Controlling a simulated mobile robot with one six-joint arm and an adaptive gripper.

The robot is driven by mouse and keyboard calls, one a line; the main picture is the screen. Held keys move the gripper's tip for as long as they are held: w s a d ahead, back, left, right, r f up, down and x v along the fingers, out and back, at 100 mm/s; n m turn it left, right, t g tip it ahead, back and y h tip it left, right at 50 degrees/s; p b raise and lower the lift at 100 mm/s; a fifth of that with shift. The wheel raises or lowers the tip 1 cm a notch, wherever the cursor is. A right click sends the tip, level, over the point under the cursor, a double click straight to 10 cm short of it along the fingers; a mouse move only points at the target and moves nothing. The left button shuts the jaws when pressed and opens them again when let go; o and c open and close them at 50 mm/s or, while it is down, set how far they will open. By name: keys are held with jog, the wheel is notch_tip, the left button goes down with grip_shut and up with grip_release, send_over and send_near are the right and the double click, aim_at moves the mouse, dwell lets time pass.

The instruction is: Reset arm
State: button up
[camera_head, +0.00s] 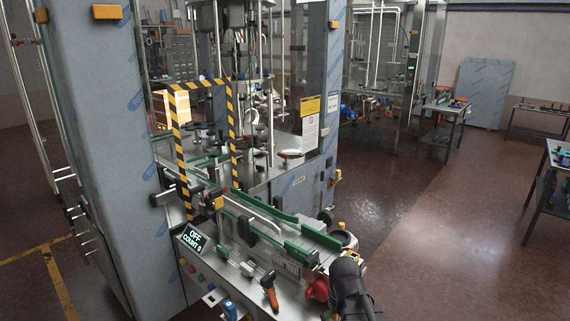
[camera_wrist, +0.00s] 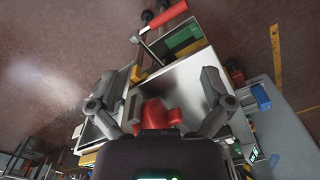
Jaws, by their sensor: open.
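My gripper (camera_wrist: 160,95) shows in the wrist view with its two grey fingers spread wide apart. A rounded red object (camera_wrist: 158,114) shows between and beyond the fingers, partly hidden by the gripper body. I see no contact with it. In the camera_head view my dark arm (camera_head: 350,288) reaches in at the bottom, right of the filling machine's conveyor (camera_head: 285,228). My fingers cannot be made out there. A red object (camera_head: 318,290) shows just left of the arm.
The machine display (camera_head: 194,238) reads OFF, COUNT 0. An orange-handled tool (camera_head: 270,292) lies on the machine's front ledge. A red-handled tool (camera_wrist: 165,17) shows in the wrist view. A tool table (camera_head: 445,108) stands at the back right. The floor right of the machine is open.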

jog(key=s+d+m, duration=0.1)
jog(key=s+d+f+m+b, duration=0.1)
jog(key=m, duration=0.1)
jog(key=shift+d+f, duration=0.25)
